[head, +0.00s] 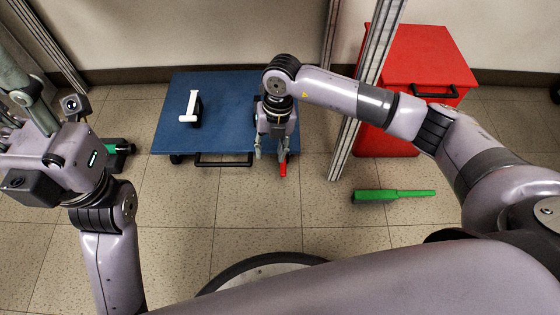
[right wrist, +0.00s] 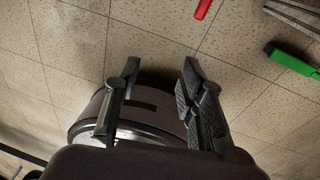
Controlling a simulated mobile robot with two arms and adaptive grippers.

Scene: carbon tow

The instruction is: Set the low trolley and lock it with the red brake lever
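The low trolley is a flat blue platform (head: 228,112) on the floor at the back, with a black bar handle (head: 224,162) along its near edge. The red brake lever (head: 283,169) shows at its near right corner, partly hidden by my right gripper. The lever's red end also shows at the top of the right wrist view (right wrist: 203,8). My right gripper (head: 271,154) points down over that corner, fingers apart and empty; in the right wrist view the lever lies beyond the fingers, not between them. My left gripper (head: 22,112) is at the far left, its fingers partly cut off.
A white-and-black handle-like object (head: 190,106) lies on the trolley. A red cabinet (head: 425,58) stands at the back right behind metal posts (head: 364,85). A green tool (head: 394,195) lies on the floor at right.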

